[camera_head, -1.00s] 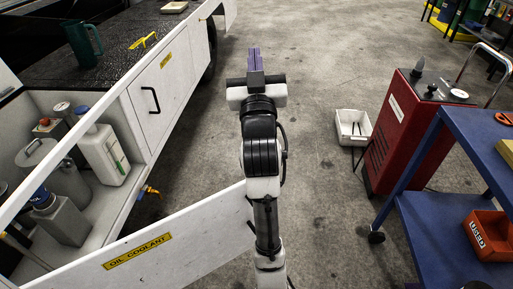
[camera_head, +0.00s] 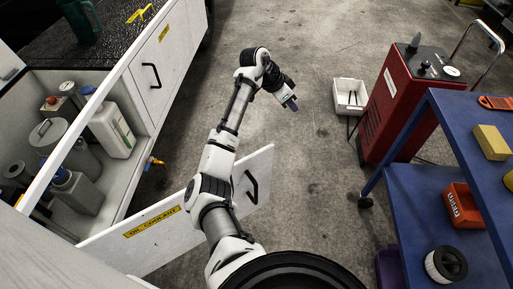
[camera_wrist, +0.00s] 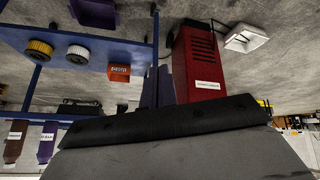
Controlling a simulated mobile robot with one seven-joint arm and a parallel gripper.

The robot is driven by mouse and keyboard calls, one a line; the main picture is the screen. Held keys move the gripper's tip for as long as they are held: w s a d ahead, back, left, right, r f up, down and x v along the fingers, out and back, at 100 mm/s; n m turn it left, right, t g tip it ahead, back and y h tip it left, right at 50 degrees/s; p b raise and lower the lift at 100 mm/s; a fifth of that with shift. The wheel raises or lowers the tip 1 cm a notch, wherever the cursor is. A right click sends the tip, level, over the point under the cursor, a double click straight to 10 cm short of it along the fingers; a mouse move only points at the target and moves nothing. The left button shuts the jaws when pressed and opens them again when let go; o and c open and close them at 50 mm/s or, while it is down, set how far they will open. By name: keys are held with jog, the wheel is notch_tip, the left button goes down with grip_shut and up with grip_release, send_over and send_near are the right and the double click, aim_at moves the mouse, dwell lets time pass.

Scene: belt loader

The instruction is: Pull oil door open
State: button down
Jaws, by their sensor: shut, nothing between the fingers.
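The oil door (camera_head: 165,236) is a white panel with a yellow "OIL COOLANT" label (camera_head: 153,222). In the head view it stands swung out wide from the cabinet at lower left, and the compartment behind it is uncovered. Its black bar handle (camera_head: 251,188) is near its free edge, on the right. My arm crosses in front of part of the door. My gripper (camera_head: 291,104) is shut and empty, over the open floor beyond the door's free edge, apart from door and handle. Its purple fingers (camera_wrist: 158,88) also show in the wrist view, pointing toward the red machine.
Jugs and cans (camera_head: 110,130) stand in the open compartment. Another white door (camera_head: 158,80) beyond it is closed. A red machine (camera_head: 400,100), a white bin (camera_head: 349,96) and a blue cart (camera_head: 435,192) stand to the right. Bare floor lies between cabinet and cart.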

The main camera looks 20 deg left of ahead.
jog(key=s+a+f+g+h, duration=0.1)
jog(key=s+a+g, duration=0.1)
jog(key=s+a, duration=0.5)
jog(key=s+a+f+g+h, duration=0.15)
jog(key=s+a, duration=0.25)
jog(key=a, duration=0.5)
jog(key=s+d+r+p+x, duration=0.1)
jog(key=p+x, duration=0.4)
jog(key=x, duration=0.7)
jog(key=shift+s+d+n+y+p, duration=0.2)
jog(key=shift+s+n+y+p, duration=0.15)
jog(key=shift+s+n+y, duration=0.15)
jog(key=shift+f, duration=0.1)
